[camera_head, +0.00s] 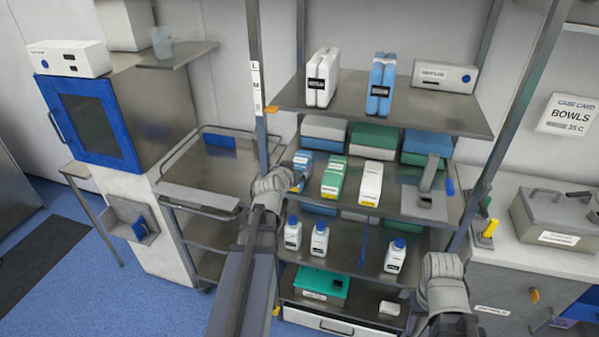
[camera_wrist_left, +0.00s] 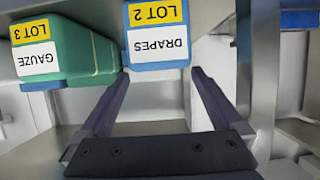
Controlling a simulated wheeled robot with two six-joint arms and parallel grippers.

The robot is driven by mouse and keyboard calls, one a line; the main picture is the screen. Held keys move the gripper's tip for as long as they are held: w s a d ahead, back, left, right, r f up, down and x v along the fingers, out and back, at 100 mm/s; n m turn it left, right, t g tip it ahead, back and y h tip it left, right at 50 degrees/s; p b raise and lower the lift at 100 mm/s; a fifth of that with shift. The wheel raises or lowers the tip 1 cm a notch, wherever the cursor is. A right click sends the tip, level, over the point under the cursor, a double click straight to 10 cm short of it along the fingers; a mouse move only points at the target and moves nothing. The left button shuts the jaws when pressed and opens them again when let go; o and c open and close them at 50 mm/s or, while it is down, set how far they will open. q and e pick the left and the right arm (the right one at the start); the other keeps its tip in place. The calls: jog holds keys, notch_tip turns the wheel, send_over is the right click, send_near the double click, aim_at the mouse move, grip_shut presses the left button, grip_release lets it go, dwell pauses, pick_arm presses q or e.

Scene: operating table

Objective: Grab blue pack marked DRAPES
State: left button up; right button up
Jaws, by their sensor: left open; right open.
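The blue pack (camera_head: 303,160) stands at the left end of the middle shelf, partly hidden by my left gripper (camera_head: 295,181). In the left wrist view, the blue pack (camera_wrist_left: 157,22) shows upside down with a white DRAPES label and a yellow LOT 2 label. My left gripper (camera_wrist_left: 161,74) is open and empty there. Its two fingers point at the pack, one toward each side; I cannot tell whether they touch it. My right gripper (camera_head: 443,268) is low at the right of the shelves, away from the pack, with its fingers hard to make out.
A green GAUZE pack (camera_head: 334,176) stands close beside the blue one, also in the left wrist view (camera_wrist_left: 70,50). A white pack (camera_head: 370,183) is further right. A rack post (camera_head: 262,120) rises on the left. White bottles (camera_head: 319,238) stand on the shelf below.

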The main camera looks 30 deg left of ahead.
aim_at(298, 165)
pick_arm(q)
jog(key=shift+b+x, duration=1.15)
jog(key=shift+x, duration=1.85)
jog(key=shift+s, duration=0.15)
jog(key=shift+c, duration=0.6)
jog(key=c, duration=1.4)
jog(key=shift+c, duration=0.2)
jog(key=shift+a, duration=0.1)
notch_tip(298, 165, up, 10)
jog(key=p, duration=1)
